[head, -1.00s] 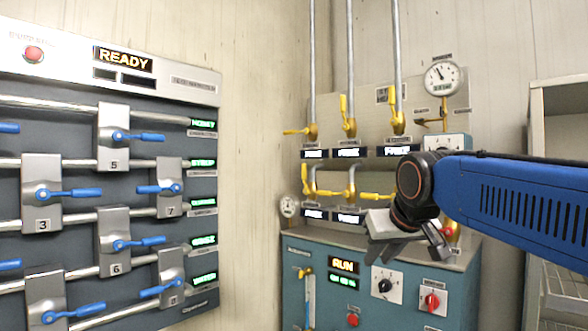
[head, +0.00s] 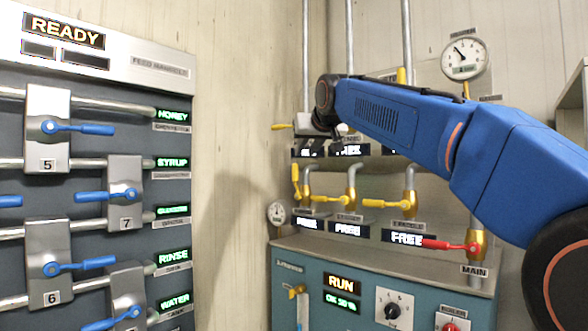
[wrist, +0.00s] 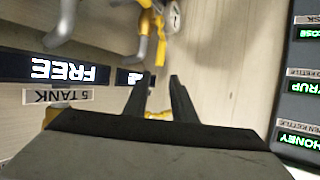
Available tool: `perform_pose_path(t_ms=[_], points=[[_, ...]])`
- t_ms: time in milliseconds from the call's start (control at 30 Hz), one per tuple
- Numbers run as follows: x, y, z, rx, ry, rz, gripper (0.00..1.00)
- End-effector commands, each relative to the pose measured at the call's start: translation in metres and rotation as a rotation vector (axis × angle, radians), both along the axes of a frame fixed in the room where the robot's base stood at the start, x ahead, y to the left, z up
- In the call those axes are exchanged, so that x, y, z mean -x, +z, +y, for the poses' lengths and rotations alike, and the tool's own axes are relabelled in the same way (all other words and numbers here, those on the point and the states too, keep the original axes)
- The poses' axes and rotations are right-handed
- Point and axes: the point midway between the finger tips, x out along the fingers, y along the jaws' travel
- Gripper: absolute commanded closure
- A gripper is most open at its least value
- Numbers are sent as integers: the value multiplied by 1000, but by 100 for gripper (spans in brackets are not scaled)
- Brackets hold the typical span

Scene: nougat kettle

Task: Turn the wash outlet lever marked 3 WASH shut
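No label reading 3 WASH is legible. The outlet panel at centre has two rows of yellow levers. In the lower row, the left lever (head: 296,182) points up, and the middle (head: 328,199) and right (head: 384,203) levers lie sideways, pointing left. In the upper row, the left lever (head: 281,126) points left and the right one (head: 401,76) stands up; my arm hides the middle one. My gripper (wrist: 160,78) is open by the upper-left displays, its fingers apart. Something yellow (wrist: 157,115) shows between the finger bases; I cannot tell whether they touch it.
A 5 TANK label (wrist: 57,97) appears upside down beside my gripper. A red MAIN lever (head: 450,245) sticks out at lower right. The blue-levered feed panel (head: 90,180) stands at left. A teal cabinet (head: 320,262) is below, and a gauge (head: 465,54) at upper right.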

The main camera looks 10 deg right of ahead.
Motion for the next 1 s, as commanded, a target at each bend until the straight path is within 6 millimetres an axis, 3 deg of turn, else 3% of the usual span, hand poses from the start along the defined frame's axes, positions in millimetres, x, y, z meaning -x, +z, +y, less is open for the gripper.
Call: perform_pose_path(t_ms=[600, 800, 1000], points=[[-100, -42, 4, 0, 0, 1, 76], [-121, -51, 5, 0, 0, 1, 76], [-129, -54, 5, 0, 0, 1, 76]])
